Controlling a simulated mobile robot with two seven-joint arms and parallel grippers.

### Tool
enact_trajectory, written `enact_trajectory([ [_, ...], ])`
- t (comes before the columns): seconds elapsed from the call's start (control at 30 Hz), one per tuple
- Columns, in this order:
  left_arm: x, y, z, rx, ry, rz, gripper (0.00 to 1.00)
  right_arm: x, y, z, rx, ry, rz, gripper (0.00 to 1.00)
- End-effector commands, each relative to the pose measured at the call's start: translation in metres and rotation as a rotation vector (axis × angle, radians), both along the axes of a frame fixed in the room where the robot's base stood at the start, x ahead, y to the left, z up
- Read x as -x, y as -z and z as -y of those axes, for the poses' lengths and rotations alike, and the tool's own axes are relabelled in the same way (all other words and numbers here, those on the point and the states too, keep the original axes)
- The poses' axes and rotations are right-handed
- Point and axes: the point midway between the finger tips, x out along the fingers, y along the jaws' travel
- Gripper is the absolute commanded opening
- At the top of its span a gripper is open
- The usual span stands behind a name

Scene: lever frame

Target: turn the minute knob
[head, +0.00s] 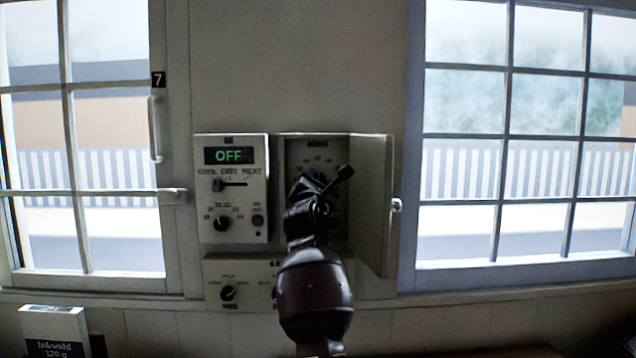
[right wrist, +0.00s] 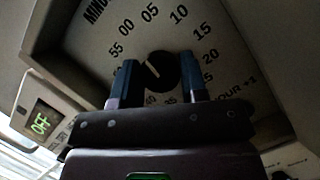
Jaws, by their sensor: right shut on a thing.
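The minute knob (right wrist: 160,68) is a round black knob with a white mark, in the middle of a dial in the right wrist view. Its mark leans to the upper left, roughly toward the 55 side. The dial plate (right wrist: 207,36) carries numbers such as 00, 05, 10 and 15. My right gripper (right wrist: 158,78) has one blue-tipped finger on each side of the knob and is shut on it. In the head view my right gripper (head: 324,184) is in front of the dial box (head: 293,151) and hides the knob. My left gripper is not in view.
The box's door (head: 371,205) stands open on the right. A control panel (head: 259,188) with an OFF display and small knobs is at left, and a lower panel (head: 243,270) sits beneath. Windows flank the wall. A box marked Inkwold (head: 54,328) stands at lower left.

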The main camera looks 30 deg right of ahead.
Motion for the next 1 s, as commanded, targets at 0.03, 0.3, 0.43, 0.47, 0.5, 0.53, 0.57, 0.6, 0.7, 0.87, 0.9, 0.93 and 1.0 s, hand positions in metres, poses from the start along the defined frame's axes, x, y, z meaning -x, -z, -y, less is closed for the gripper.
enact_trajectory([
  [0.03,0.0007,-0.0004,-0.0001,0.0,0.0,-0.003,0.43,-0.0006,-0.0001,-0.0007,-0.022,-0.001,0.012,0.16],
  [0.3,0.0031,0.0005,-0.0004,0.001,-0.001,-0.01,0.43,-0.0007,-0.0005,-0.0012,-0.203,0.0,0.124,0.16],
  [0.43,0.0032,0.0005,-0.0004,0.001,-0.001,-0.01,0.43,-0.0009,-0.0005,-0.0015,-0.31,-0.001,0.188,0.16],
  [0.47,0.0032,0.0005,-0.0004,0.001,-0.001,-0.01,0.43,-0.0009,-0.0003,-0.0015,-0.334,0.0,0.203,0.16],
  [0.5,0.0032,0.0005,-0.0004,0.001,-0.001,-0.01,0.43,-0.001,-0.0002,-0.0016,-0.367,-0.001,0.223,0.16],
  [0.53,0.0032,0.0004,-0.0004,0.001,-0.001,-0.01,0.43,-0.0011,-0.0002,-0.0016,-0.392,-0.001,0.237,0.16],
  [0.57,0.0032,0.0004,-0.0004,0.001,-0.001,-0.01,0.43,-0.0012,-0.0004,-0.0018,-0.416,-0.001,0.252,0.16],
  [0.6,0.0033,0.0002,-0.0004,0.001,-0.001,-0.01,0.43,-0.0012,-0.0007,-0.002,-0.449,-0.001,0.273,0.16],
  [0.7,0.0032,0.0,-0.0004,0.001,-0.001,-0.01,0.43,-0.0011,-0.0009,-0.002,-0.531,-0.002,0.324,0.16],
  [0.87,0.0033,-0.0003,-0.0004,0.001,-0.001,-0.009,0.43,-0.0011,-0.0019,-0.0022,-0.66,-0.003,0.404,0.16],
  [0.9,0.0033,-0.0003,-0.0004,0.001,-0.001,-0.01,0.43,-0.0011,-0.0019,-0.0021,-0.693,-0.001,0.424,0.16],
  [0.93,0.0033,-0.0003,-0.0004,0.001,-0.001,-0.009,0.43,-0.001,-0.0019,-0.0021,-0.716,-0.001,0.439,0.16],
  [1.0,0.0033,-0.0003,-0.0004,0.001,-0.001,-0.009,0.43,-0.0009,-0.0019,-0.0019,-0.774,-0.001,0.474,0.16],
])
